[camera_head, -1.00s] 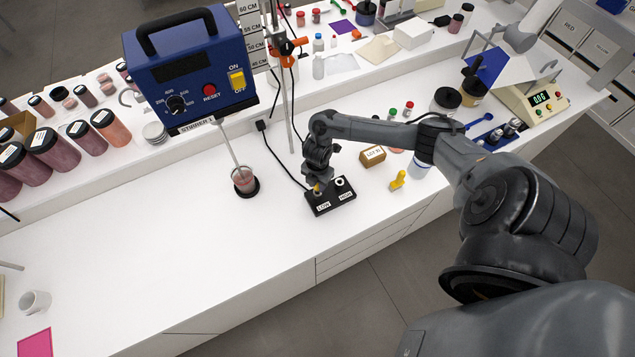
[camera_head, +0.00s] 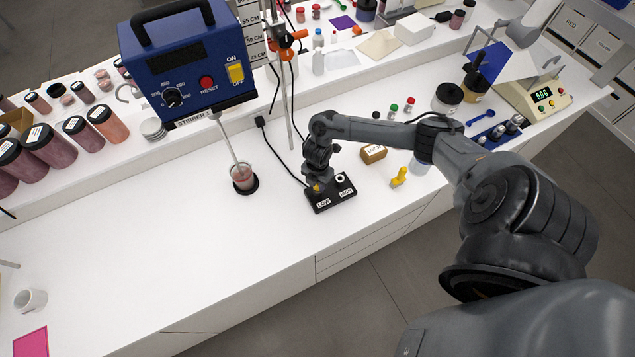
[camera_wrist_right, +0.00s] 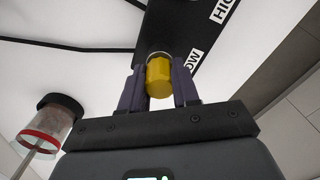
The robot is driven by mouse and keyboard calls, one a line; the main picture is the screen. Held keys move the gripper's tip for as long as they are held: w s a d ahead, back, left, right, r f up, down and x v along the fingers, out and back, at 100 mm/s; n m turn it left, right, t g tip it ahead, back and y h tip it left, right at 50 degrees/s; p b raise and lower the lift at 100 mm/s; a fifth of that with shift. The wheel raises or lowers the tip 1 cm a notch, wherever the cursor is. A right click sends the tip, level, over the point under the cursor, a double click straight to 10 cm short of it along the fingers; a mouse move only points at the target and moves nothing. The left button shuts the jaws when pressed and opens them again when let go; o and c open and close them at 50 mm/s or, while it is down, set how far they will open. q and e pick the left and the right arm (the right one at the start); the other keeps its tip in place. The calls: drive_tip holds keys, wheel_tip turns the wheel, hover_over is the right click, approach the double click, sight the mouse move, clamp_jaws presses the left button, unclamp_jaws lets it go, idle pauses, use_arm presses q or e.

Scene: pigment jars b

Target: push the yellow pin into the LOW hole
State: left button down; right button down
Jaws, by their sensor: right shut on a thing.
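The black block (camera_head: 331,199) stands on the white bench with LOW and HIGH labels on its front. A white-rimmed hole (camera_head: 340,178) shows on the HIGH side. The yellow pin (camera_wrist_right: 159,75) is between the fingers of my right gripper (camera_wrist_right: 159,88), which is shut on it. The pin is at the LOW end of the block; its lower end is hidden, so I cannot tell how deep it sits. In the head view the pin (camera_head: 317,188) shows as a small yellow spot under my right gripper (camera_head: 317,184). My left gripper is not in view.
A yellow object (camera_head: 399,177) stands right of the block, and a brown labelled box (camera_head: 373,154) is behind it. A stirrer (camera_head: 190,65) with its rod in a beaker (camera_head: 243,177) stands to the left. The bench front is clear.

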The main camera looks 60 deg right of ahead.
drive_tip(key=c, duration=1)
unclamp_jaws()
drive_tip(key=shift+o, duration=1.2)
wheel_tip(320, 180, up, 10)
drive_tip(key=shift+f, duration=0.2)
drive_tip(key=shift+r+p, duration=0.35)
drive_tip(key=shift+r, duration=0.2)
